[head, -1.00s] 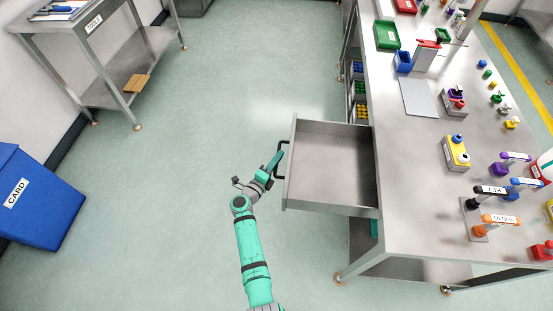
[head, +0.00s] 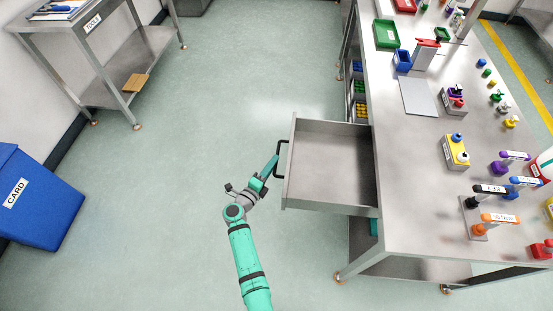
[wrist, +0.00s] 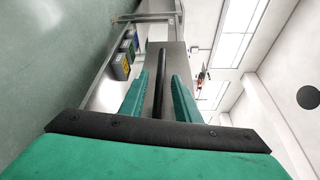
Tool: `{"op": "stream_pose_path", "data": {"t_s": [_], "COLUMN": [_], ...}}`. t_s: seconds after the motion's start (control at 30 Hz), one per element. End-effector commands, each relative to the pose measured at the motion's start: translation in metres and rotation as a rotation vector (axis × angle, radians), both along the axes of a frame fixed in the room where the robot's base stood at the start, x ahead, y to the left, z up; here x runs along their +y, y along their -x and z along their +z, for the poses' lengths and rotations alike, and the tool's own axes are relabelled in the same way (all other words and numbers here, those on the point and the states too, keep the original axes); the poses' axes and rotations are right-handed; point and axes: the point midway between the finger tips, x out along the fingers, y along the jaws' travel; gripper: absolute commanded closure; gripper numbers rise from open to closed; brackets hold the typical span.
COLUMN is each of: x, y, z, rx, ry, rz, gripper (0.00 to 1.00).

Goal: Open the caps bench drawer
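The caps bench drawer (head: 330,165) is pulled well out from the left side of the steel bench (head: 400,215) and looks empty. Its dark bar handle (head: 279,160) is on the drawer's left front. My gripper (head: 272,167) is just left of the handle in the head view. In the wrist view, the two teal fingers (wrist: 160,95) stand apart, with the dark handle bar (wrist: 161,75) showing between them and a gap on each side. The fingers do not press on the bar. The drawer front (wrist: 172,60) is behind the bar.
Caps and small blocks, such as a yellow one (head: 455,152), stand on the bench top. Colored bins (head: 359,88) sit on a shelf below. A blue CARD bin (head: 38,197) and a tools cart (head: 130,55) are at left. The floor between is clear.

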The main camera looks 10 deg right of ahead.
Motion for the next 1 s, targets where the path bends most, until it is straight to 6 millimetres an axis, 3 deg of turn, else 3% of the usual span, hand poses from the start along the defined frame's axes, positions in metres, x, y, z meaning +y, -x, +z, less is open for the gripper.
{"op": "stream_pose_path", "data": {"t_s": [0.2,0.4,1.0], "x": [0.025,0.038,0.041], "y": [0.033,0.049,0.053], "z": [0.003,0.004,0.005], "rx": [0.000,0.001,-0.001], "ry": [-0.001,-0.001,-0.001], "rz": [0.002,0.001,0.000], "gripper": [0.71,0.71,0.71]}}
